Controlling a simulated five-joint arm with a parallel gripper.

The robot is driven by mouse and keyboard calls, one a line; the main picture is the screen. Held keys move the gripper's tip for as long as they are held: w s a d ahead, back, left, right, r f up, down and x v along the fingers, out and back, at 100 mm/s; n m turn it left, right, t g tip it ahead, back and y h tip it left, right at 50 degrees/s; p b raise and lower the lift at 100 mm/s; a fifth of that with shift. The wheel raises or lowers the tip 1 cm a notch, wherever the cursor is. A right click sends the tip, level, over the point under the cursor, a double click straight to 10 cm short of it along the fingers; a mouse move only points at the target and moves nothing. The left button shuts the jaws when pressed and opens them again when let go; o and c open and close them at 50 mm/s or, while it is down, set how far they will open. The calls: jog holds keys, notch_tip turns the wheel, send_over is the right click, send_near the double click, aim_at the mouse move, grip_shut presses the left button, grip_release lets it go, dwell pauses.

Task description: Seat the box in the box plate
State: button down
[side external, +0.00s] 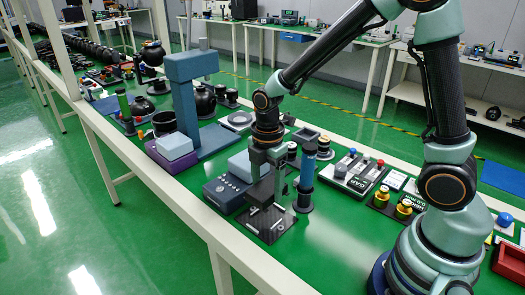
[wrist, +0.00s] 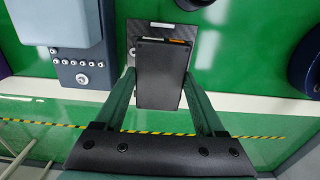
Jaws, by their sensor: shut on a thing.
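A dark, flat-faced box (wrist: 161,75) is between the two fingers of my gripper (wrist: 159,82) in the wrist view, with a small orange strip at its far end. My gripper (side external: 262,188) points down in the side view and is shut on the box; the box (side external: 260,196) is partly hidden there by the fingers. A dark, carbon-patterned plate (side external: 266,224), likely the box plate, lies on the green table below the gripper. Its far edge with a white label (wrist: 160,25) shows beyond the box in the wrist view. I cannot tell whether the box touches the plate.
A blue-grey device with knobs (side external: 228,190) stands close left of the plate. A dark blue column on a round base (side external: 304,185) stands close right. A tall blue-grey stand (side external: 190,100) is farther back. The table's front edge is near the plate.

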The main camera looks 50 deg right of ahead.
jog(key=shift+f, duration=0.1)
send_over(267, 219)
jog(key=shift+w+f, duration=0.1)
jog(key=shift+f, duration=2.65)
jog(key=shift+f, duration=1.05)
grip_release()
notch_tip(267, 219, up, 12)
jog(key=shift+r, duration=0.1)
